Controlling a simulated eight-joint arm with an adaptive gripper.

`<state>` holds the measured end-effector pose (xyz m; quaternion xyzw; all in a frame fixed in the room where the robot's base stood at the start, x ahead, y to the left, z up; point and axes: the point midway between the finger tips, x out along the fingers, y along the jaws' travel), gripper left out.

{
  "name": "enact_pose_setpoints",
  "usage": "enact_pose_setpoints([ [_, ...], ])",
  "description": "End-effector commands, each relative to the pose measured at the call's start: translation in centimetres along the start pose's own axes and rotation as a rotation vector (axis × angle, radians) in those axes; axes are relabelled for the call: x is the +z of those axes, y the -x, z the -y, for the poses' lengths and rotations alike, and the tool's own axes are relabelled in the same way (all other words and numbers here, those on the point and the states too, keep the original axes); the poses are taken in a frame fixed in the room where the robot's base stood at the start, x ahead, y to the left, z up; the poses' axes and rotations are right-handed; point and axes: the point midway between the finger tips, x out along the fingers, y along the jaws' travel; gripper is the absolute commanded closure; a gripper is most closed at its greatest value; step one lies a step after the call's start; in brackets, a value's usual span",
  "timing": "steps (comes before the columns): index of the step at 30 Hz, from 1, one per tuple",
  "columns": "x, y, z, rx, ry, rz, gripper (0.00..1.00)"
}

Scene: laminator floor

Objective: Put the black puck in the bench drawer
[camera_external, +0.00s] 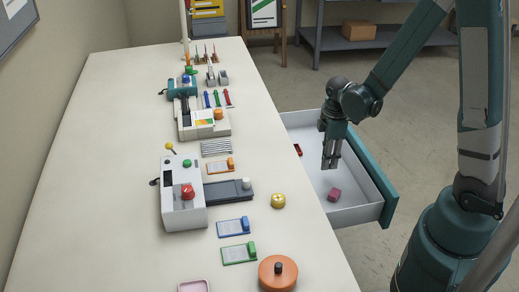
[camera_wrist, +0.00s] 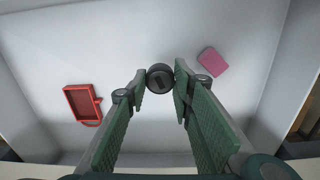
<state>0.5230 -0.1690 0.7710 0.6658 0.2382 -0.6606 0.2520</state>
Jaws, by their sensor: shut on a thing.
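The bench drawer (camera_external: 362,214) is pulled open at the right side of the bench, with white walls and a teal front. My gripper (camera_external: 331,163) points down over the open drawer. In the wrist view the black puck (camera_wrist: 160,77), small and round, sits between the fingertips of my gripper (camera_wrist: 160,90), which is shut on it. The drawer floor (camera_wrist: 115,45) shows behind it. I cannot make out the puck in the external view, and its height above the floor is hard to tell.
In the drawer lie a pink block (camera_external: 334,195) and a red tray-like piece (camera_wrist: 82,103), with bare floor between them. The long white bench (camera_external: 110,130) holds a grey machine (camera_external: 183,205), a yellow disc (camera_external: 278,200) and an orange round thing (camera_external: 278,274) near the drawer side.

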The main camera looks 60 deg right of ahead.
Motion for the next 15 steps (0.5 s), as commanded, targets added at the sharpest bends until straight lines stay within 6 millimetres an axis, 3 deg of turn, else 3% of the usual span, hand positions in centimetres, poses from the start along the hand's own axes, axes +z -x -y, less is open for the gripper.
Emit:
enact_pose_setpoints([
  [6,0.0,-2.2,0.0,0.000,0.000,0.000,0.87],
  [15,0.0,-2.6,0.0,0.000,0.000,0.000,0.87],
])
